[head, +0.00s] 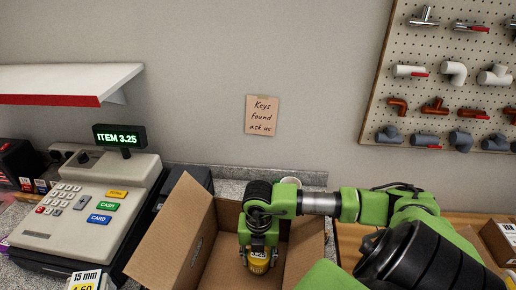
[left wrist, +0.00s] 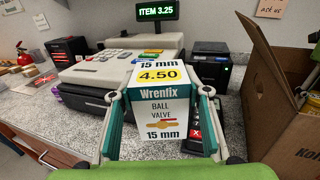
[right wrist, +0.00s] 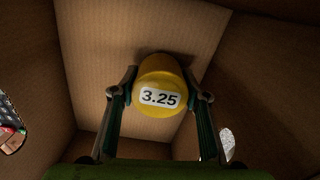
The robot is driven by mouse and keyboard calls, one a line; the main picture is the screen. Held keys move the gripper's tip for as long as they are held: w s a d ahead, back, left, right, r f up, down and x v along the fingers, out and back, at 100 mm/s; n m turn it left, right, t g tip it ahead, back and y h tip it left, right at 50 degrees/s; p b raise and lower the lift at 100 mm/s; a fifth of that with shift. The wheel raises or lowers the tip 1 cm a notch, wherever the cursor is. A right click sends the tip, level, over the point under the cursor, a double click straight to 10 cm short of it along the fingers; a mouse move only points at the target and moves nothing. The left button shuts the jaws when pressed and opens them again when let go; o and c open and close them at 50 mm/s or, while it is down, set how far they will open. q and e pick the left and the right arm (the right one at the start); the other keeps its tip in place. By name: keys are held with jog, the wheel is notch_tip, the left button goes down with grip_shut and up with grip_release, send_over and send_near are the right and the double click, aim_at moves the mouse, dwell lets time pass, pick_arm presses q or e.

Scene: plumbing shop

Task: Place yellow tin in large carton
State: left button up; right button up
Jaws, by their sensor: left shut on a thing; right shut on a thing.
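The yellow tin (head: 259,264), with a white 3.25 label, is inside the large carton (head: 175,232) in the head view. My right gripper (head: 258,243) reaches down into the open carton and is shut on the tin. In the right wrist view the tin (right wrist: 160,88) sits between both fingers, with brown cardboard walls around it. I cannot tell whether it touches the carton's floor. My left gripper (left wrist: 160,98) is shut on a white and green Wrenfix ball valve box (left wrist: 160,108) with a yellow 4.50 tag. That box (head: 86,280) shows at the lower left of the head view.
A cash register (head: 85,205) with a display (head: 119,136) reading ITEM 3.25 stands left of the carton. A black device (left wrist: 208,62) stands behind the held box in the left wrist view. A pegboard (head: 450,95) with pipe fittings hangs at the right.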

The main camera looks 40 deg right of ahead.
pick_arm(q)
jog(key=shift+r, duration=0.45)
pick_arm(e)
jog(key=shift+f, duration=0.75)
pick_arm(q)
jog(key=shift+f, duration=0.1)
jog(key=shift+f, duration=0.2)
pick_arm(e)
jog(key=shift+f, duration=0.25)
pick_arm(q)
jog(key=shift+r, duration=0.1)
pick_arm(e)
jog(key=o, duration=1.2)
jog(key=shift+r, duration=0.1)
pick_arm(q)
jog(key=shift+r, duration=0.1)
